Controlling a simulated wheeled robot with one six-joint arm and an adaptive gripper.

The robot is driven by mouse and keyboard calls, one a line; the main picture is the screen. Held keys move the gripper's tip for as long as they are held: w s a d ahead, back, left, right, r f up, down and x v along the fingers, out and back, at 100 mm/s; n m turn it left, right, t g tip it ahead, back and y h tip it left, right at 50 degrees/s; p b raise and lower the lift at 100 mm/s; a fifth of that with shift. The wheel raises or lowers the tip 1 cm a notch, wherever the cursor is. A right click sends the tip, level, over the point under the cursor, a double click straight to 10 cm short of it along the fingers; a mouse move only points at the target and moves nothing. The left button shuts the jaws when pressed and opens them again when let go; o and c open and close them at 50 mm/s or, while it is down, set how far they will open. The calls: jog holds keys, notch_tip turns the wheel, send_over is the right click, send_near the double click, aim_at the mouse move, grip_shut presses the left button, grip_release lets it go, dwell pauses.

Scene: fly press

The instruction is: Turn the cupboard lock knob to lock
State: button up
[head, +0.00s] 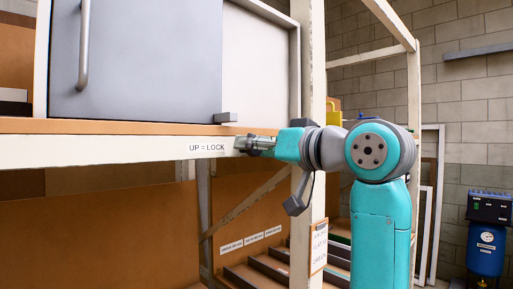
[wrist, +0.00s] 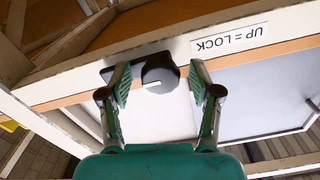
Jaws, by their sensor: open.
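The lock knob (wrist: 160,72) is a dark round knob with a small pale mark, on a dark plate on the white front rail. In the wrist view my gripper (wrist: 160,84) is open, with one finger on each side of the knob. Narrow gaps seem to show between pads and knob; I cannot tell whether either pad touches. In the head view my gripper (head: 248,146) reaches the rail from the right and largely hides the knob. The label "UP = LOCK" (head: 207,147) is beside it and appears upside down in the wrist view (wrist: 230,40).
The grey cupboard door (head: 150,60) with a vertical handle (head: 84,45) stands above the rail. A small grey block (head: 225,117) is at its lower right corner. A white post (head: 313,90) rises close behind my wrist. Below the rail is a brown panel (head: 110,225).

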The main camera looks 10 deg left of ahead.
jog(key=shift+w+a, duration=0.1)
jog(key=shift+a, duration=0.1)
grip_shut()
jog(key=shift+n, duration=0.4)
jog(key=n, duration=1.3)
jog(key=shift+n, duration=2)
